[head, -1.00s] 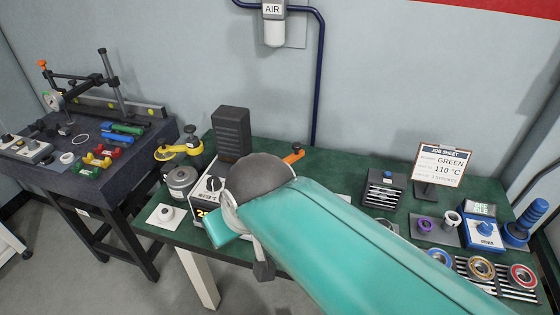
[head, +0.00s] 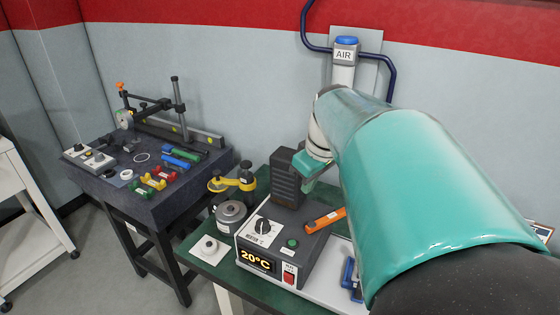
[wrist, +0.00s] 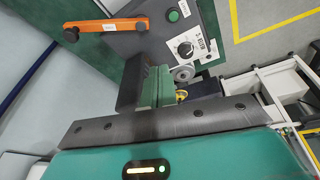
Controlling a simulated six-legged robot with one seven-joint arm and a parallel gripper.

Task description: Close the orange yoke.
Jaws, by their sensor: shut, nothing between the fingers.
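The orange yoke (head: 325,219) is a flat orange bar at the right side of the heater box (head: 262,240), partly hidden by my arm in the head view. In the wrist view the orange yoke (wrist: 106,27) shows whole at upper left, with a dark knob at each end, one end over the box top. My gripper (head: 308,178) is shut and empty, above and behind the box near the black upright block (head: 286,178), apart from the yoke.
The heater box has a 20°C display, a dial, a green button and a red switch. A grey pot (head: 231,216) and a yellow-armed tool (head: 232,184) stand left of it. An AIR unit (head: 345,62) hangs on the wall. A granite table (head: 130,195) stands left.

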